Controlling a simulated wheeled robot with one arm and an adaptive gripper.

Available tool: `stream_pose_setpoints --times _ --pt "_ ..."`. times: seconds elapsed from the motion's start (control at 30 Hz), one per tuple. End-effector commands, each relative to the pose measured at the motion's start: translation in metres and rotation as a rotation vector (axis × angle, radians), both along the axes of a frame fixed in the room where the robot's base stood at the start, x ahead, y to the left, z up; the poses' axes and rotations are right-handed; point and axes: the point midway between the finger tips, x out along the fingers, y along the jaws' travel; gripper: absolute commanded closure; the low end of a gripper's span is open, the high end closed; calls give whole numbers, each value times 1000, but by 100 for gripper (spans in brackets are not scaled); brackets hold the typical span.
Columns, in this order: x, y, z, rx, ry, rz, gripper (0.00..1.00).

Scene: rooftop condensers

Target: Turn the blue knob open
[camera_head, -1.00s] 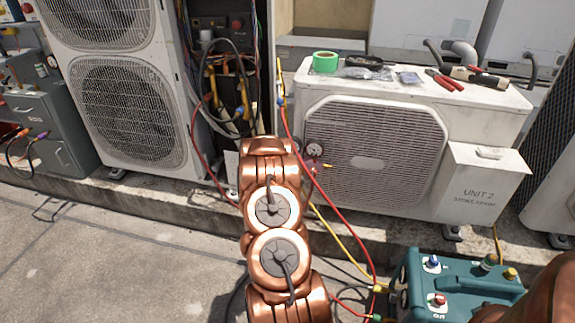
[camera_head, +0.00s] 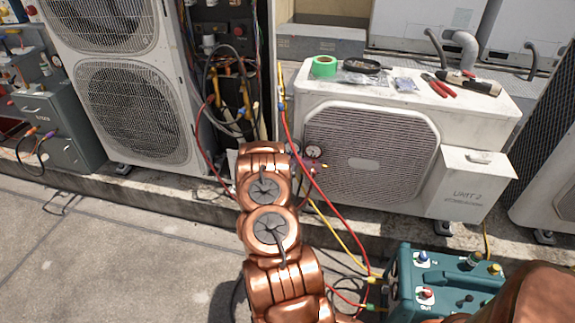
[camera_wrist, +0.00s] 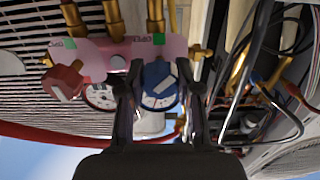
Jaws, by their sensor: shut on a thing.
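The blue knob (camera_wrist: 160,90) sits on a pink manifold block (camera_wrist: 115,52) in the wrist view, with a white mark on its face. My gripper (camera_wrist: 160,78) has one dark finger on each side of it and is shut on it. A red knob (camera_wrist: 64,82) is at the left end of the same block, clear of the fingers. In the head view my copper arm hides the gripper and the blue knob. Only the right part of the manifold (camera_head: 314,164) and a gauge show there.
Brass fittings and hoses crowd the manifold. A white condenser (camera_head: 460,185) stands to the right with green tape (camera_head: 324,66) and pliers (camera_head: 438,86) on top. A teal machine (camera_head: 440,292) is at lower right. Red and yellow hoses run beside my arm.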

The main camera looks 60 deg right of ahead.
Motion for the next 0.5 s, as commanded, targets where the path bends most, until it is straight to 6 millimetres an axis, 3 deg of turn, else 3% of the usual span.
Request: stream_pose_setpoints --times 0.5 --pt "0 1 1 -153 421 2 100"
